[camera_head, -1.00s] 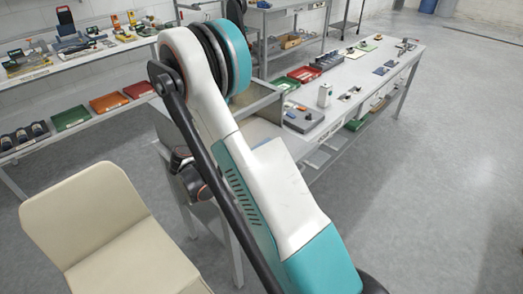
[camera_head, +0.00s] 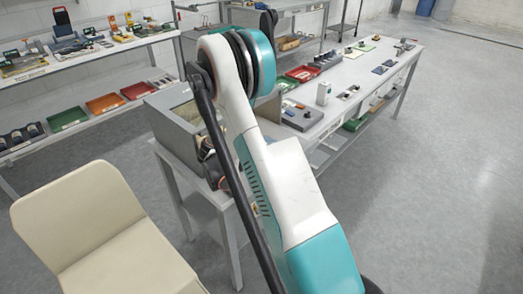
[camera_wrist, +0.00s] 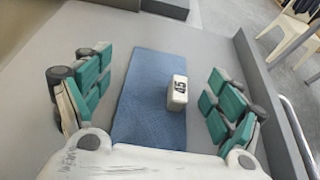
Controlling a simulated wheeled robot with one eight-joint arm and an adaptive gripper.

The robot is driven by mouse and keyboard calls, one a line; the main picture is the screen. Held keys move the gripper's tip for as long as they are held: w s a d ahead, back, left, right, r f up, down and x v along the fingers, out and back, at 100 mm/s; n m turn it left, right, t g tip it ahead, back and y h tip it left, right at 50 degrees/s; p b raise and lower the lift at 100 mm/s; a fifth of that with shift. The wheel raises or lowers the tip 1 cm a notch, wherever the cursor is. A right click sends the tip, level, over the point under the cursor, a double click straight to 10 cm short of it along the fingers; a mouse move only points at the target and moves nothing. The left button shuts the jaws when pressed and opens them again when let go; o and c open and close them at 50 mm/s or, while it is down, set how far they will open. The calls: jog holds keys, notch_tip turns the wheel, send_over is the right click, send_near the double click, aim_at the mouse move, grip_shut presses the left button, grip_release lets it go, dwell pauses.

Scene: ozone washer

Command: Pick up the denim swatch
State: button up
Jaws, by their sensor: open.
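The denim swatch (camera_wrist: 150,105) is a blue rectangle lying flat on a grey surface in the wrist view. A small off-white block marked 45 (camera_wrist: 177,92) sits on its right part. My gripper (camera_wrist: 153,88) is open, with its teal-padded fingers on the left and right of the swatch and apart from it. The near end of the swatch is hidden behind the pale gripper body. In the head view my arm covers part of the grey-walled bench, and I cannot make out the swatch there.
A grey raised wall (camera_wrist: 268,85) stands right of the swatch. A long bench (camera_head: 375,62) with trays and small tools extends to the back right. A cream chair (camera_head: 95,225) stands at front left. Shelves (camera_head: 90,55) line the left wall. The floor at right is clear.

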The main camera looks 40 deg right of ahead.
jog(key=c, duration=1.2)
jog(key=shift+r, duration=0.15)
